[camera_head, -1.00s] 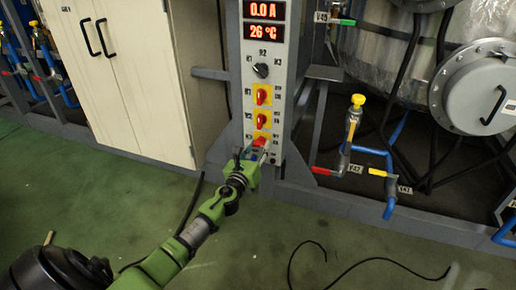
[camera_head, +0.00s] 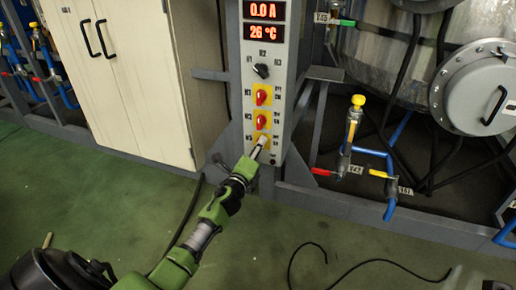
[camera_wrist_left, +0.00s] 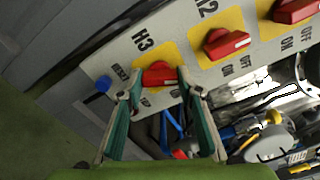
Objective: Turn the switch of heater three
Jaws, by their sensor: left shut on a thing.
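The heater three switch is a red knob on a yellow plate, marked H3, the lowest of three such switches on the grey control panel (camera_head: 267,75). In the left wrist view the red H3 knob (camera_wrist_left: 159,74) lies between the two fingertips. In the head view its yellow plate (camera_head: 265,137) is partly covered by my left gripper (camera_head: 257,151), which hides most of the knob. My left gripper, also in the left wrist view (camera_wrist_left: 161,84), is shut on the H3 knob, one finger on each side.
The red H2 knob (camera_head: 261,122) and H1 knob (camera_head: 261,97) sit above H3. A black selector (camera_head: 261,71) and displays reading 0.0 A and 26 °C are higher. A cream cabinet (camera_head: 140,85) stands left; pipes and valves (camera_head: 352,135) stand right. The green floor in front has loose black cables.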

